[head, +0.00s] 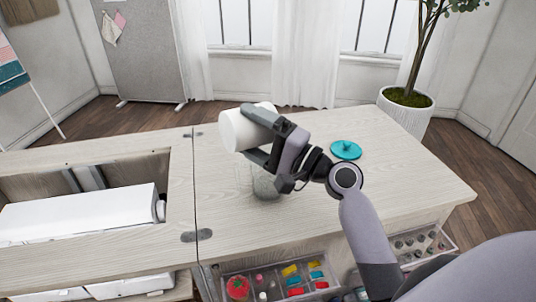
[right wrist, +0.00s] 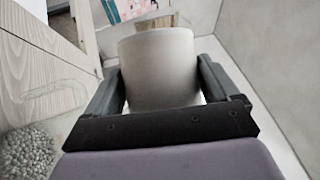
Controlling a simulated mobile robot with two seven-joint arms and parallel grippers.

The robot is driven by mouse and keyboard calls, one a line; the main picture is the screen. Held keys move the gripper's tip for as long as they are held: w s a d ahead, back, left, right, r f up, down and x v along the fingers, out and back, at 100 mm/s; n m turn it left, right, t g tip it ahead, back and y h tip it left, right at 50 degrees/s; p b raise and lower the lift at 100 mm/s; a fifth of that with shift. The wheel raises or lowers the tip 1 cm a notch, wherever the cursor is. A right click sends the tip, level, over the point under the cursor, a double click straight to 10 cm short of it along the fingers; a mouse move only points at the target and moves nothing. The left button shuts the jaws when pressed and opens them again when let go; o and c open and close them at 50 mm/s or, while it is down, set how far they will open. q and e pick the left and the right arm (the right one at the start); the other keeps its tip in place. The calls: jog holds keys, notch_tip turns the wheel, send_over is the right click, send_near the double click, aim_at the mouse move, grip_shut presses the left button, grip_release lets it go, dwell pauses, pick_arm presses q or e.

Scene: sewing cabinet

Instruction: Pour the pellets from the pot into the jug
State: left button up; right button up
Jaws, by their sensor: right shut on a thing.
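My right gripper (head: 254,133) is shut around the white pot (head: 236,130), one finger on each side. The pot is tipped well over on its side above the cabinet top, and I cannot see into its mouth. In the right wrist view the pot (right wrist: 158,65) sits between the fingers. The clear jug (head: 267,184) stands on the cabinet top below the gripper, partly hidden by it, with grey pellets inside. These pellets (right wrist: 27,152) also show at the lower left of the right wrist view. My left gripper is out of view.
A teal lid (head: 346,150) lies on the cabinet top (head: 420,180) right of my gripper. An open recess with a white machine (head: 80,215) is at left. Open drawers with sewing items (head: 282,280) jut out in front. A potted plant (head: 406,100) stands behind.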

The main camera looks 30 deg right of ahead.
jog(key=shift+d+r+m+t+h+b, duration=0.25)
jog(key=shift+m+t, duration=0.2)
jog(key=shift+m, duration=0.4)
jog(key=shift+d+r+m+t+h+b, duration=0.15)
jog(key=shift+d+m+t, duration=0.25)
jog(key=shift+m, duration=0.5)
jog(key=shift+d+r+m+t+h+b, duration=0.1)
jog(key=shift+d+r+m+t+b, duration=0.3)
jog(key=shift+m, duration=0.45)
dwell(2.8)
jog(key=shift+a+f, duration=0.1)
